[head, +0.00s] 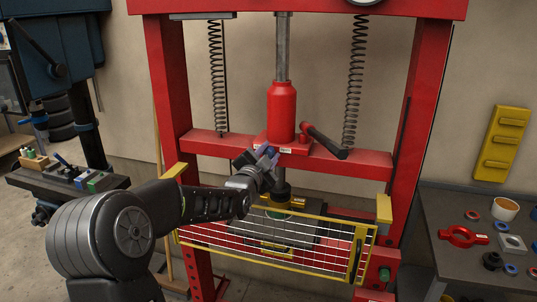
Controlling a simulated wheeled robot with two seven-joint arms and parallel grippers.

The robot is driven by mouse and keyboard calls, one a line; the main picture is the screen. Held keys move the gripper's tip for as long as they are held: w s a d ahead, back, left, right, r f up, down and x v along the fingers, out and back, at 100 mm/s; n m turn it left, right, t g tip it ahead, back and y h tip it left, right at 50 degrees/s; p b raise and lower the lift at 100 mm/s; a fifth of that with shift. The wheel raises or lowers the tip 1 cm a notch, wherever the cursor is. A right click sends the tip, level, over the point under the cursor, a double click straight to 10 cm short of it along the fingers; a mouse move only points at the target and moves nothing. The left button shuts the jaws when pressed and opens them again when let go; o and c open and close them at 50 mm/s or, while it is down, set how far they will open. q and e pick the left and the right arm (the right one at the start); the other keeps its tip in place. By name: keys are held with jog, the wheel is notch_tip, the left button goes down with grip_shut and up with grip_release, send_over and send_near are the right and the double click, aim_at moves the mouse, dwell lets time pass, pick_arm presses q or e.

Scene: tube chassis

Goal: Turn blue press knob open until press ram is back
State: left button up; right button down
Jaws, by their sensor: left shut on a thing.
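The red press holds a red bottle jack (281,108) on its crossbeam, with a steel rod (283,48) rising above it. A small blue knob (270,151) sits at the jack's base, on the front left side. My left gripper (265,160) is shut on the blue knob and hides part of it. Below the crossbeam the dark press ram (281,186) points down over the press bed. A small greenish ring (278,204) shows beneath it; I cannot tell whether the ram touches it. My right gripper is out of view.
A yellow-framed mesh guard (270,238) stands in front of the press bed. A black pump handle (325,141) juts out right of the jack. A coil spring hangs on each side. A bench (450,215) with loose parts stands at right.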

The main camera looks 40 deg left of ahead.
pick_arm(q)
grip_shut()
jog(key=shift+f, duration=0.1)
jog(key=shift+f+n+b, duration=0.1)
jog(key=shift+n+b, duration=0.4)
jog(key=shift+b, duration=0.4)
jog(key=n+b, duration=0.3)
jog(key=b, duration=0.1)
jog(key=n+b, duration=0.4)
jog(key=b, duration=0.1)
jog(key=n+b, duration=0.3)
jog(key=b, duration=0.2)
jog(key=shift+f+n, duration=0.3)
jog(key=shift+n, duration=0.1)
jog(key=n+b, duration=0.2)
jog(key=shift+n, duration=0.4)
jog(key=shift+r+n+y+b, duration=0.15)
jog(key=shift+n+y+b, duration=0.4)
jog(key=shift+n, duration=1.35)
jog(key=shift+a, duration=0.1)
